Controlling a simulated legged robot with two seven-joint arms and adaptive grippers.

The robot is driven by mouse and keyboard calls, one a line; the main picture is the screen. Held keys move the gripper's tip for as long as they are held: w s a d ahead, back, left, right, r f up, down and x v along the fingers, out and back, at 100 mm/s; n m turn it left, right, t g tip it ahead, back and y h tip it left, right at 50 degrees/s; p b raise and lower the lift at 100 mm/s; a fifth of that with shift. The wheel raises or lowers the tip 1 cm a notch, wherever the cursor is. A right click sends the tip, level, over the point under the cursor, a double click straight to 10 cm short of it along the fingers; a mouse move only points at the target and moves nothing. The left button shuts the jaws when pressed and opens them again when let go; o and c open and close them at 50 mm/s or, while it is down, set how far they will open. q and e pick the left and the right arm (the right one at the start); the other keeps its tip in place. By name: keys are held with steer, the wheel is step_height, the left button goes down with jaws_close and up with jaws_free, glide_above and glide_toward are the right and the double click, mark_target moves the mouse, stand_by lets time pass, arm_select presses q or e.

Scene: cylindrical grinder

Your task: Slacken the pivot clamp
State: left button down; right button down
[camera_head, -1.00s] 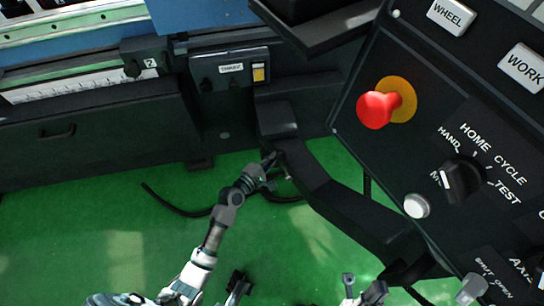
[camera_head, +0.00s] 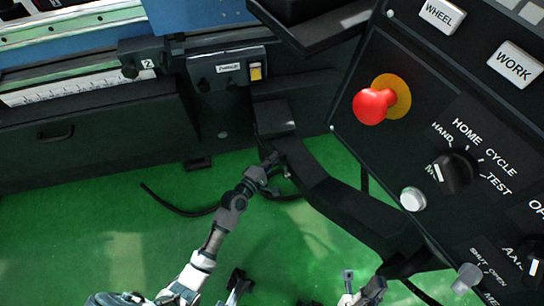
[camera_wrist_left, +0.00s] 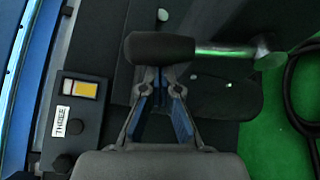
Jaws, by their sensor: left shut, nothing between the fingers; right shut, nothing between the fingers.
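The pivot clamp's lever shows in the left wrist view as a black grip (camera_wrist_left: 160,48) on a bright metal rod (camera_wrist_left: 225,50) ending in a round hub (camera_wrist_left: 266,56). My left gripper (camera_wrist_left: 161,84) is shut and empty, with its fingertips at the black grip. The grip hides part of the tips, so contact is unclear. In the head view my left gripper (camera_head: 268,166) is beside the black bent arm of the panel mount, and the lever is hardly visible there. My right gripper (camera_head: 404,266) is small and dark near the panel's lower left edge, seemingly shut and empty.
The control panel (camera_head: 400,150) with a red stop button (camera_head: 371,106) fills the right side. The black bent support arm (camera_head: 330,195) runs below it. A small switch box (camera_head: 230,68) is on the machine front. A dark cable (camera_head: 175,208) lies on the green floor.

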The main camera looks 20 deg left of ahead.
arm_select(q)
steer(key=s+d+m+t+h, duration=0.1)
steer(key=s+d+m+t, duration=0.1)
steer(key=s+d+m, duration=0.2)
steer(key=d+m, duration=0.3)
steer(key=m, duration=0.3)
steer(key=shift+s+r+t+h+b, duration=0.3)
steer(key=shift+s+t+h+b, duration=0.1)
steer(key=shift+s+d+f, duration=0.1)
steer(key=shift+d, duration=0.05)
